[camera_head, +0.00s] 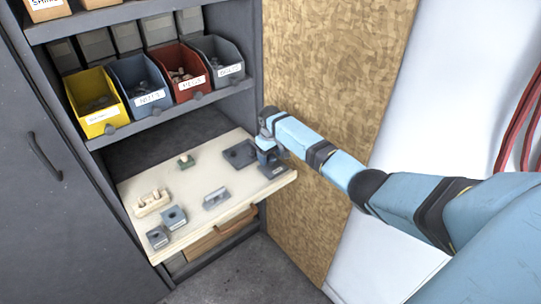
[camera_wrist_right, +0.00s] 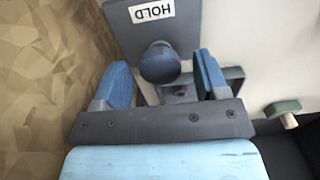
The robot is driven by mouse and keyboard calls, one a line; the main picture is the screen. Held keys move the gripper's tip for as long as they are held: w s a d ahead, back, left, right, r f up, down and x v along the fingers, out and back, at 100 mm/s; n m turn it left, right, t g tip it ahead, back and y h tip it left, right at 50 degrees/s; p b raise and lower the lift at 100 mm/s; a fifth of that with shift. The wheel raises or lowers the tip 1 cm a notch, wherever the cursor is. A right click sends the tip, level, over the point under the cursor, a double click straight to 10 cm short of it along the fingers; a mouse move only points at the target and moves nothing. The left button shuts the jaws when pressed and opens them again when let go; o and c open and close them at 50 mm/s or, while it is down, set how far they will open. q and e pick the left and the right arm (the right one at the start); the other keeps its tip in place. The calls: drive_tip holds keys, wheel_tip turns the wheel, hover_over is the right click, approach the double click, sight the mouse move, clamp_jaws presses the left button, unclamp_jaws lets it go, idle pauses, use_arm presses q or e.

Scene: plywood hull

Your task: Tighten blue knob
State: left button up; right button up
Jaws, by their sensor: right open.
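In the right wrist view a round blue knob (camera_wrist_right: 160,64) stands on a dark grey plate (camera_wrist_right: 185,25) with a white label reading HOLD. The open fingers of my right gripper (camera_wrist_right: 161,70) are on either side of the knob, with a visible gap at each side. In the head view my right gripper (camera_head: 269,150) is low over the right end of the pale shelf board (camera_head: 225,177). There my gripper hides the knob, and the dark plate (camera_head: 274,172) shows only partly below it. My left gripper is in neither view.
A dark square fixture (camera_head: 240,153) lies left of my gripper. A green-topped piece (camera_head: 186,161), a pale wooden block (camera_head: 152,202) and several grey fixtures stand farther left. A plywood panel (camera_head: 335,60) rises close on the right. Coloured bins (camera_head: 181,76) fill the shelf above.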

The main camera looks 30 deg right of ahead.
drive_tip(key=c, duration=0.9)
drive_tip(key=shift+r, duration=0.1)
